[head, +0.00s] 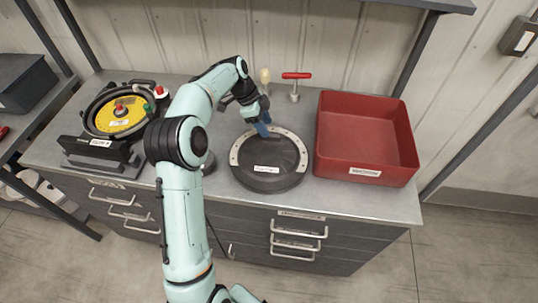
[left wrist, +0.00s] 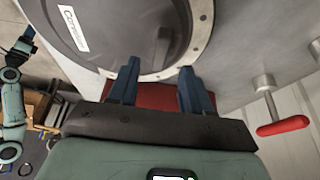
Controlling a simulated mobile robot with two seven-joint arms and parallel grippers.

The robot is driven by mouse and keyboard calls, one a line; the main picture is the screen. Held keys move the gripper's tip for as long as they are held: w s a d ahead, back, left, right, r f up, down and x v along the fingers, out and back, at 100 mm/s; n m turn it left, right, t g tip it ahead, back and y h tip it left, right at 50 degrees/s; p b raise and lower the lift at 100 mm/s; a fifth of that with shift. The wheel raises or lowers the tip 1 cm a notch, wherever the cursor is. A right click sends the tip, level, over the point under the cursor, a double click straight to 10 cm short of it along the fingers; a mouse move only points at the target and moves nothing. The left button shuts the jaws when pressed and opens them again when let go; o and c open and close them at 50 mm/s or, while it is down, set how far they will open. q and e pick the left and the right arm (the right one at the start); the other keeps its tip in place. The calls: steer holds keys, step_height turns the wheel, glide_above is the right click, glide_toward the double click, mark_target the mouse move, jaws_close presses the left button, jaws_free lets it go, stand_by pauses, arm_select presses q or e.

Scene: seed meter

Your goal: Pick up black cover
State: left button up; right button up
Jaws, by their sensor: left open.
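The black cover (head: 268,168) is a round dark disc with a pale studded rim and a white label, lying flat on the grey bench. It also shows in the left wrist view (left wrist: 112,25), at the top. My left gripper (head: 263,130) is at the cover's far rim. Its blue fingers are apart in the left wrist view (left wrist: 156,80), with nothing held between them. I cannot tell whether the fingertips touch the rim. Part of my other arm shows small at the left of the wrist view; the state of its gripper is unclear.
A red open bin (head: 367,140) stands right of the cover. A red-handled T-shaped tool (head: 295,86) stands behind it. A yellow-faced round device (head: 118,113) sits at the left on the bench (head: 222,177). The bench front has drawers with handles.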

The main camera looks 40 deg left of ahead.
arm_select(q)
steer(key=x, duration=0.3)
steer(key=shift+w+d+f, duration=0.1)
steer(key=shift+f, duration=0.15)
steer(key=shift+c, duration=0.3)
jaws_close()
steer(key=shift+r, duration=0.1)
